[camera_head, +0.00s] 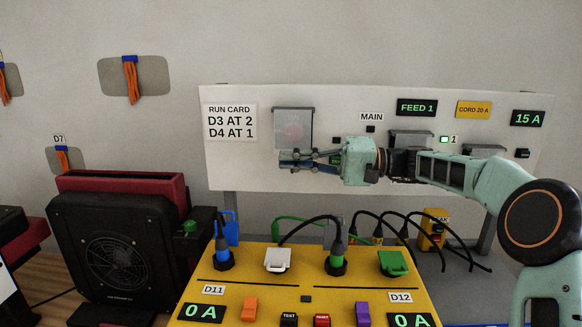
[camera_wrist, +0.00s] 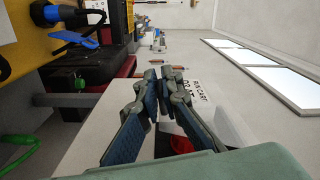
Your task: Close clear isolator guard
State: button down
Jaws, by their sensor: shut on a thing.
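The clear isolator guard (camera_head: 293,124) is a see-through grey cover with a dark top edge on the white panel, left of the MAIN label. A reddish isolator shows dimly behind it; a red part (camera_wrist: 181,145) also shows beyond my fingers in the wrist view. My gripper (camera_head: 284,160) lies sideways across the panel from the right, its fingertips at the guard's lower edge. In the wrist view the fingers (camera_wrist: 165,73) come together at their tips. They are shut on the guard, though the contact itself is hard to make out.
The white panel (camera_head: 235,165) also bears a run card (camera_head: 230,122) and FEED 1 sign (camera_head: 417,107). My forearm covers part of its right side. Below stands a yellow bench unit (camera_head: 260,287) with plugs and cables. A black fan unit (camera_head: 115,250) stands at left.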

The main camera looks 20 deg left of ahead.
jog(key=shift+w+n, duration=0.3)
jog(key=shift+n, duration=0.1)
jog(key=shift+a, duration=0.1)
jog(key=c, duration=2.2)
grip_release()
jog(key=shift+r, duration=0.1)
jog(key=shift+c, duration=0.2)
jog(key=shift+o, duration=0.6)
jog(key=v, duration=0.7)
jog(key=shift+d, duration=0.35)
